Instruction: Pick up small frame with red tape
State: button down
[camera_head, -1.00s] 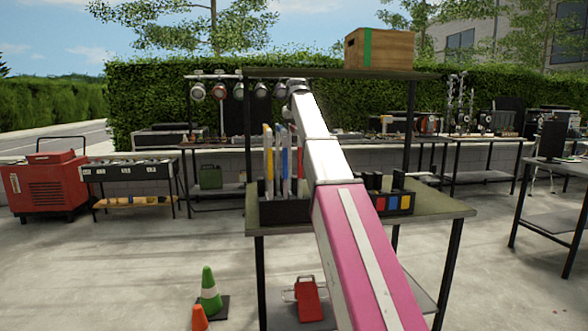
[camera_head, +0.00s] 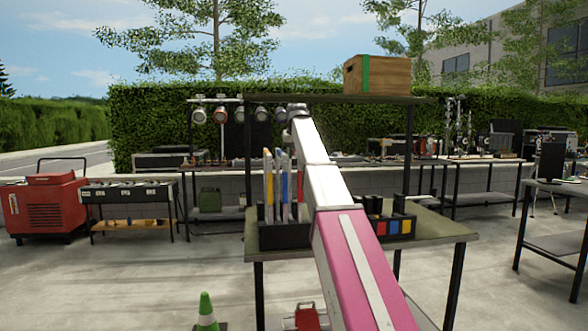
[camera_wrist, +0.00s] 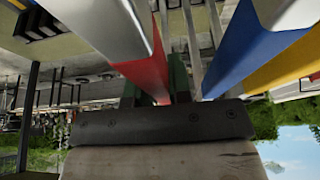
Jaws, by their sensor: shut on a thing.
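The small frame with red tape (camera_wrist: 146,72) is a flat, pale bar with a red stretch, and in the wrist view it runs down between the dark green fingers of my gripper (camera_wrist: 155,92). My gripper is shut on it at the red part. In the head view, the red-taped frame (camera_head: 299,180) stands upright at the right of a group of frames in a black rack (camera_head: 283,236). A blue-taped frame (camera_head: 285,183) and a yellow-taped frame (camera_head: 268,185) stand left of it. My gripper is not clearly visible in the head view.
The rack stands on a green-topped table (camera_head: 440,228). A shelf (camera_head: 300,99) above carries a wooden box (camera_head: 378,74). A second black holder with coloured labels (camera_head: 393,228) stands to the right. A green cone (camera_head: 206,310) is on the floor in front.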

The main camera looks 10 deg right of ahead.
notch_tip(320, 180, up, 29)
dwell(2.1)
jog(key=shift+r, duration=0.1)
dwell(0.9)
